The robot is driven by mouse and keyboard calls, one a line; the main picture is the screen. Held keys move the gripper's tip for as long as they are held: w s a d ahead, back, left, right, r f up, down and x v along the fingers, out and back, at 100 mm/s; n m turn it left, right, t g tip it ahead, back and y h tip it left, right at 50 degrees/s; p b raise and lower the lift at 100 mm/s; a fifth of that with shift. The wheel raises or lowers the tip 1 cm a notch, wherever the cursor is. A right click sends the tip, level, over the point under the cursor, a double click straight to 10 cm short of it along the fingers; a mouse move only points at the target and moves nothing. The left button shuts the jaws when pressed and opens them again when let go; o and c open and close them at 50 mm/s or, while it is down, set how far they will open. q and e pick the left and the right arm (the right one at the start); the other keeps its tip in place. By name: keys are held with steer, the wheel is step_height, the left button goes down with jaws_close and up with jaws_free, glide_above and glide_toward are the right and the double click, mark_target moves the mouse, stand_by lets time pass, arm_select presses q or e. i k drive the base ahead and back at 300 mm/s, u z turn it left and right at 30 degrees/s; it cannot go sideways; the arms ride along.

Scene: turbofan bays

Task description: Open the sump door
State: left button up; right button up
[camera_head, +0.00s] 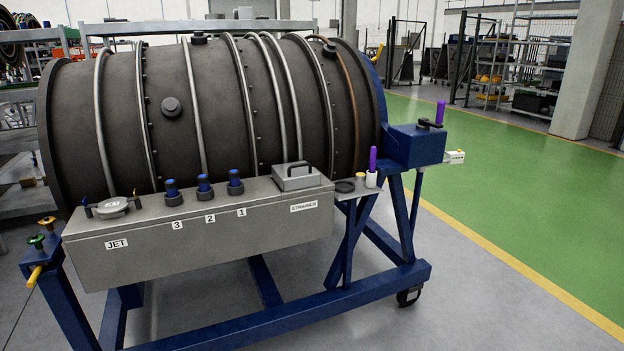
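No part in view carries a readable sump label, so I cannot tell which one is the sump door. A long grey box (200,240) runs along the front of the dark engine casing (220,110). Its labels read JET, 3, 2, 1 and what looks like STRAINER. A grey lid with a dark handle (296,180) sits shut on its right end. A blue box (416,148) with a black handle on top stands at the stand's right end, and a small white tag (455,157) beside it is too small to read. Neither gripper is in view.
A purple-handled tool (372,163) stands upright on a small shelf. Blue stand beams (290,315) cross below. Green floor (520,190) at right is clear.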

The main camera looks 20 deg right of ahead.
mark_target(290, 177)
steer(key=u, duration=1.4)
steer(key=k, duration=0.15)
steer(key=z, duration=2.8)
steer(key=i, duration=0.85)
steer(key=u, duration=0.5)
steer(key=i, duration=0.85)
steer(key=u, duration=0.9)
